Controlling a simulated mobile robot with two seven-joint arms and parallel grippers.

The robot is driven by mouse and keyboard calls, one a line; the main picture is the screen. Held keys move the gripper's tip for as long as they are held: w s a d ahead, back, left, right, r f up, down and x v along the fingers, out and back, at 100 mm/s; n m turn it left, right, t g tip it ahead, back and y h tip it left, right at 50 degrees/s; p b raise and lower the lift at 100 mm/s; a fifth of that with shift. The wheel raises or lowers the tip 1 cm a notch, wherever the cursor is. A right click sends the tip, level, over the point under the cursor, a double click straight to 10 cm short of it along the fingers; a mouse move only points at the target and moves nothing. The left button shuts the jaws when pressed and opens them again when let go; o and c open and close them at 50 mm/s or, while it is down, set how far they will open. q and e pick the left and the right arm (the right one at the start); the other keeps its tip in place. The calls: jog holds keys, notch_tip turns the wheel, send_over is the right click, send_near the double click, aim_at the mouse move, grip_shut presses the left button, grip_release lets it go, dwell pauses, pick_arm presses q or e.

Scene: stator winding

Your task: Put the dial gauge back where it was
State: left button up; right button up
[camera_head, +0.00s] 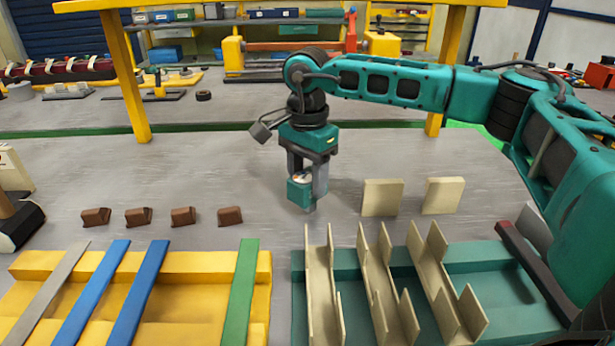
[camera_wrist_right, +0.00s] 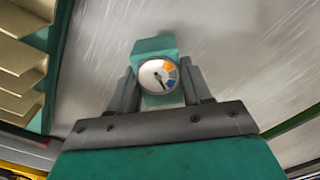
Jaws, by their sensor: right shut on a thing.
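The dial gauge (camera_head: 300,190) is a small teal block with a round white face. Its face (camera_wrist_right: 158,76) shows in the right wrist view, with orange and blue marks and a dark needle. My right gripper (camera_head: 307,188) points down over the middle of the grey table, with its fingers shut on the gauge from both sides. The gauge's underside is hard to judge, so I cannot tell whether it touches the table. My left gripper does not show in the head view.
Several brown blocks (camera_head: 140,216) lie in a row at left. Two beige plates (camera_head: 382,197) stand at right. A yellow tray (camera_head: 200,262) with coloured strips and a teal tray (camera_head: 500,252) with beige channels fill the front. Yellow posts (camera_head: 125,78) stand behind. Table around the gauge is clear.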

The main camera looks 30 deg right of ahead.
aim_at(307, 176)
jog(key=shift+f+b, duration=0.3)
jog(key=shift+f, duration=0.2)
jog(key=o, duration=1)
jog(key=shift+o, duration=0.2)
notch_tip(307, 176, up, 13)
jog(key=p, duration=0.2)
